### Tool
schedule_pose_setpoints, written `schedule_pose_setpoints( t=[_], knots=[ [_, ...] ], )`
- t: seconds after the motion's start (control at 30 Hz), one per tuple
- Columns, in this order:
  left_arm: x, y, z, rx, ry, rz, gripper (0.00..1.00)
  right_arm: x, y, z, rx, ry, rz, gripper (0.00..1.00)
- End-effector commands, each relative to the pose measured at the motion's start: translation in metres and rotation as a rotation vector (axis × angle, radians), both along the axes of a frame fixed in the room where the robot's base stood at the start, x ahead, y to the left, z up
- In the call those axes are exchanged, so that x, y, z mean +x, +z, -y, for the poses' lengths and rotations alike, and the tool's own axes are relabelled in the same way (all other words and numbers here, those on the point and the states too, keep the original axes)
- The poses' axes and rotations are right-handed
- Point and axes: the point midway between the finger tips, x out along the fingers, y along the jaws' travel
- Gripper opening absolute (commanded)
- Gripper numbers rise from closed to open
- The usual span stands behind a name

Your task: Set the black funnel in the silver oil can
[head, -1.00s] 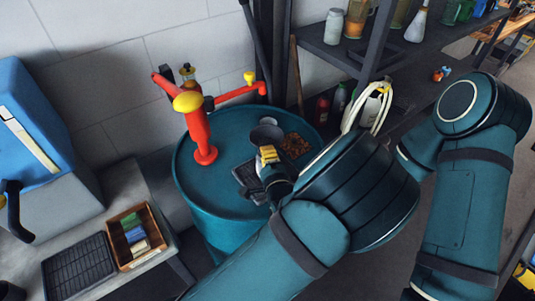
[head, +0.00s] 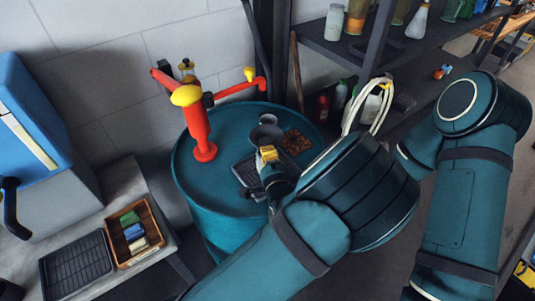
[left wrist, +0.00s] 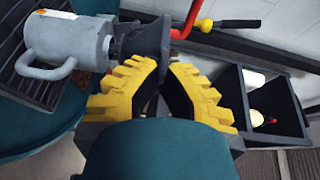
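The black funnel (head: 264,136) is at the tips of my left gripper (head: 268,153), above the teal drum. In the left wrist view the dark funnel (left wrist: 133,38) has part of its edge between the yellow fingers of the left gripper (left wrist: 163,66), which look closed on it. The silver oil can (left wrist: 62,42) stands on the drum, its handle showing. The funnel's narrow end is at the can's top; I cannot tell how deep it sits. In the head view the funnel and gripper mostly hide the can. My right gripper is out of view.
A red pump (head: 200,130) stands on the drum (head: 200,178) left of the gripper. A dark grate (head: 245,172) and a brown heap (head: 296,143) lie close by. Shelves (head: 345,50) are at the back right; a wooden box (head: 150,247) sits at the lower left.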

Motion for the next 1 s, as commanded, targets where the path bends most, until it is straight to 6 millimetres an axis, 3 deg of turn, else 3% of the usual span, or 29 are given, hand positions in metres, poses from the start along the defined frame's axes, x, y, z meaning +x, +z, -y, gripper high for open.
schedule_pose_setpoints(
  t=[0.93, 1.0],
  knots=[
    [0.0006, -0.0089, 0.0000, -0.001, 0.000, 0.001, 0.00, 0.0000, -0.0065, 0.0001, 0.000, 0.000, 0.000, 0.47],
    [0.0006, -0.0089, 0.0000, -0.001, 0.000, 0.001, 0.26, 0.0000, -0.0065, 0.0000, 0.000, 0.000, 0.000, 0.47]
  ],
)
